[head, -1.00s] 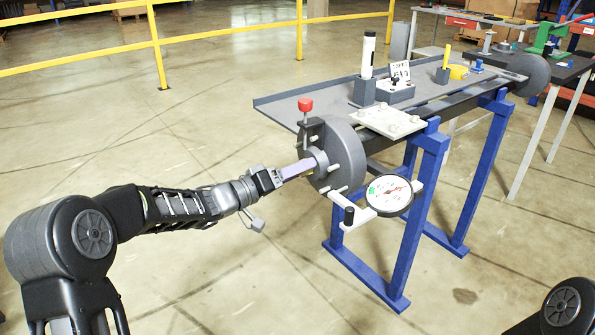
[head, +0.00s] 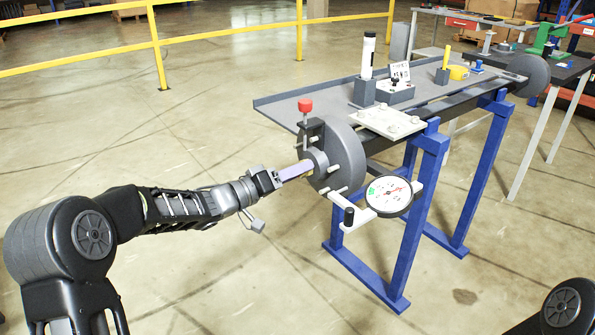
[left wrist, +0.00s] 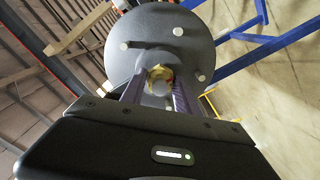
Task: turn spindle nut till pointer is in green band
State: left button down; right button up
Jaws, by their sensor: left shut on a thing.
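The grey round end disc (head: 343,158) of the machine carries several light pins and a central hub. The brass spindle nut (left wrist: 160,76) shows at the hub's middle in the left wrist view. My left gripper (head: 310,165) is shut on it, its purple fingers on either side; in the head view the fingers hide the nut. The white dial (head: 389,196) below right of the disc has a red pointer and a green band at its left. The pointer appears to lie outside the band, though it is small. My right gripper is out of view.
A red knob (head: 305,105) stands just above the disc. A crank with a black handle (head: 349,216) sticks out below it. Blue legs (head: 408,230) hold up the grey bench tray (head: 290,104). Open floor lies to the left.

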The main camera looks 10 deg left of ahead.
pick_arm(q)
jog(key=shift+m, duration=0.3)
jog(key=m+b, duration=1)
jog(key=m, duration=1.3)
jog(key=shift+b, duration=0.35)
jog(key=c, duration=0.9)
grip_release()
